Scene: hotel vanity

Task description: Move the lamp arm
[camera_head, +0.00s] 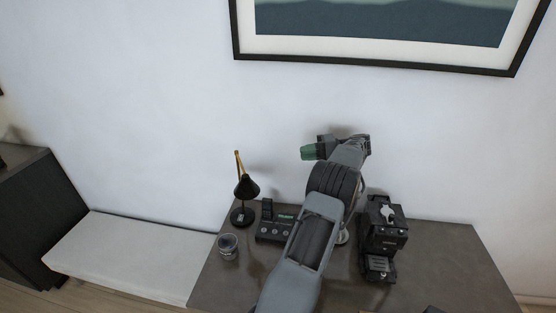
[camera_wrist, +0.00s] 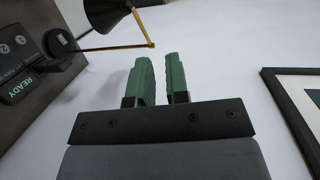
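The lamp stands on the vanity top, left of my arm in the head view, with a black shade (camera_head: 246,187), a thin gold arm (camera_head: 238,162) and a round black base (camera_head: 241,216). In the wrist view the shade (camera_wrist: 106,12) is at the top, the gold arm (camera_wrist: 115,47) ends just above my fingertips, and the base (camera_wrist: 60,42) is at the left. My gripper (camera_head: 309,152) is raised to the right of the lamp. Its green fingers, also in the wrist view (camera_wrist: 161,62), are apart with a narrow empty gap. No contact with the lamp shows.
A black console with a green READY display (camera_head: 286,217) sits beside the lamp base. A glass jar (camera_head: 228,246) stands in front. A black machine (camera_head: 384,235) stands right of my arm. A framed picture (camera_head: 375,62) hangs on the wall behind. The right vanity top is mostly clear.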

